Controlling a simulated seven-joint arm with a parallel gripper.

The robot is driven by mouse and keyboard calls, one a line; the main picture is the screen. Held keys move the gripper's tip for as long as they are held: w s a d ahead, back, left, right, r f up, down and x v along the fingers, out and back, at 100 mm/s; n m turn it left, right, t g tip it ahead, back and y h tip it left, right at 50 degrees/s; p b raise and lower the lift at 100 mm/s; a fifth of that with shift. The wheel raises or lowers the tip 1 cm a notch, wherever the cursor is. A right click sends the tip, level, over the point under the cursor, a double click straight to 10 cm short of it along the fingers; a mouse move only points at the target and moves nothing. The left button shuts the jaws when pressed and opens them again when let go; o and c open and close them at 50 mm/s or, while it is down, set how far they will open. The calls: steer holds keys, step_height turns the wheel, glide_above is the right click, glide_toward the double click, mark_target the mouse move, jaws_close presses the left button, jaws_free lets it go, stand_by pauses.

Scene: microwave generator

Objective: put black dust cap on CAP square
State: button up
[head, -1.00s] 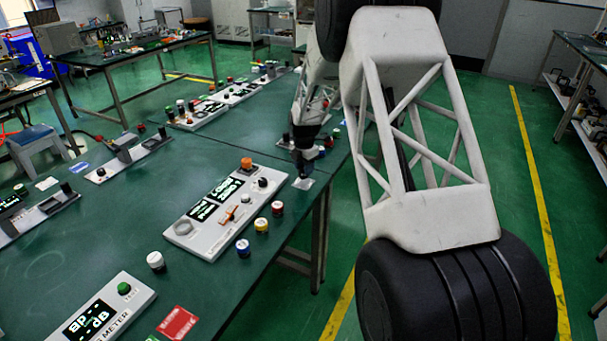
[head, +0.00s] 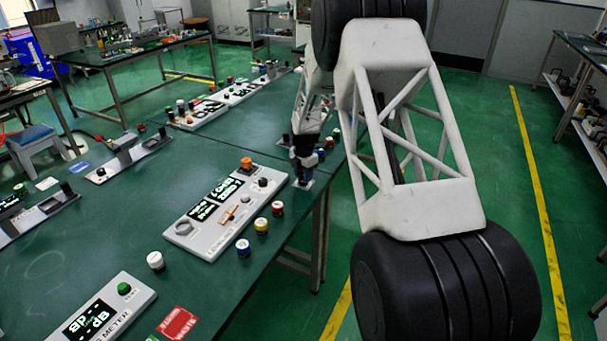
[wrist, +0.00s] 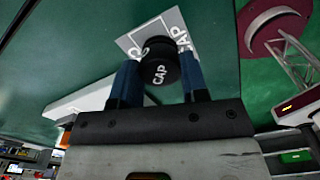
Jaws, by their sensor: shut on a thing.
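My gripper (wrist: 160,75) is shut on the black dust cap (wrist: 160,58), which has white CAP lettering and sits between the two blue fingers. In the head view my gripper (head: 305,168) points down at the CAP square (head: 306,185) near the table's right edge. The cap is hard to make out there. I cannot tell whether the cap touches the square.
A white generator panel (head: 210,240) with an orange knob stands left of my gripper. Blue (head: 243,248), yellow (head: 261,226) and red (head: 277,208) caps stand along its right side. A white cap (head: 155,261) and a red card (head: 178,323) lie nearer.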

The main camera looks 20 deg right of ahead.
steer(key=o, duration=0.9)
steer(key=shift+r, duration=0.15)
step_height(320, 180, up, 12)
stand_by(0.6)
